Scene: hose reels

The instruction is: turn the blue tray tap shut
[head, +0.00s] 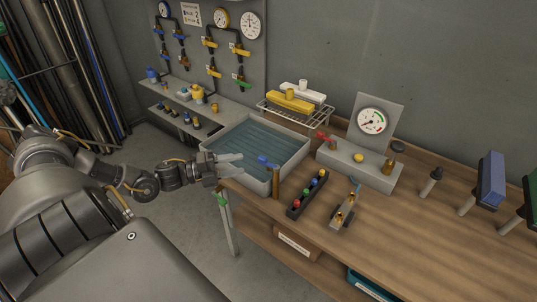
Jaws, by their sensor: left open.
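The blue tray tap has a blue handle (266,161) on top of a brown post (276,182) at the front right corner of the grey tray (301,153). The handle points up and left, over the tray's near edge. My left gripper (237,163) is open and empty, over the tray's left front side, with its fingers pointing right toward the handle. A small gap shows between the fingertips and the handle. My right gripper is not in view.
A black strip with coloured knobs (308,194) and a metal block with brass fittings (345,212) lie right of the tap. A gauge stand (372,122) and wire rack (322,117) stand behind. A wall panel (246,68) carries several valves.

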